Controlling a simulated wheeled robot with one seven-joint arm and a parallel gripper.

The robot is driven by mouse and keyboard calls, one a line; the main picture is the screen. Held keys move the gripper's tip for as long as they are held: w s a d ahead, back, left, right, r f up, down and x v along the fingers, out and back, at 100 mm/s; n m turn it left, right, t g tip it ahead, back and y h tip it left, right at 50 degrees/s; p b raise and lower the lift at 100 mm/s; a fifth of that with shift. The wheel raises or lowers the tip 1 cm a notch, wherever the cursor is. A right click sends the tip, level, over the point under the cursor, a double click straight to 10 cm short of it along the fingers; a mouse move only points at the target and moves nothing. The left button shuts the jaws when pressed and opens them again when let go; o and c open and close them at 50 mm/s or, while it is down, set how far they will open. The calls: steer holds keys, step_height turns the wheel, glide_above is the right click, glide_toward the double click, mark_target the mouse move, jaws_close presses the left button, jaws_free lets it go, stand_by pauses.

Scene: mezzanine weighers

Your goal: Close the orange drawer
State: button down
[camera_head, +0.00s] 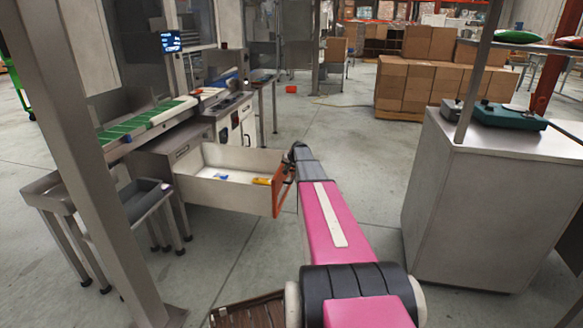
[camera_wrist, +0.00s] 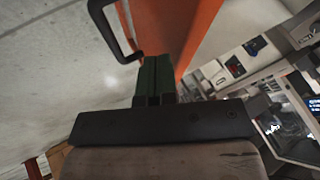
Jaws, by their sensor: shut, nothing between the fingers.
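The orange drawer stands open, pulled out to the right from a grey bench in the head view. Its orange front (camera_head: 281,188) faces my arm, and its pale box (camera_head: 225,185) holds a yellow item and a small blue item. In the wrist view the orange front (camera_wrist: 182,28) fills the upper middle, with its black handle (camera_wrist: 112,30) to the left. My gripper (camera_wrist: 153,72) is shut and empty, with its dark green fingers up against or very near the orange front, beside the handle. Contact cannot be told. In the head view my arm hides the fingers.
A conveyor with a green belt (camera_head: 145,120) runs above the drawer. A grey post (camera_head: 82,160) stands at left, near a grey bin (camera_head: 145,200). A grey cabinet (camera_head: 470,200) stands at right. The floor between them is clear.

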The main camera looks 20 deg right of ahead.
steer(key=shift+a, duration=0.15)
steer(key=w+a, duration=1.1)
steer(key=a, duration=0.5)
steer(key=w+a, duration=1)
steer(key=a, duration=0.6)
steer(key=w+a, duration=1.1)
steer(key=a, duration=0.5)
steer(key=shift+w, duration=0.35)
steer(key=shift+a, duration=0.2)
steer(key=s+d+r, duration=0.6)
steer(key=s+r, duration=0.2)
steer(key=s, duration=0.1)
steer(key=s+d+f+n+g, duration=0.2)
steer(key=s+d, duration=0.3)
steer(key=s, duration=1.8)
steer(key=s+d+f+n+g+h, duration=0.1)
steer(key=s+d, duration=0.4)
steer(key=s, duration=1.9)
steer(key=s+d+f+n+g+h, duration=0.1)
steer(key=s+d+f+g, duration=0.3)
steer(key=s, duration=1.9)
steer(key=shift+s+d+f+n, duration=0.2)
steer(key=shift+d+f+n, duration=0.5)
steer(key=shift+d+n, duration=0.15)
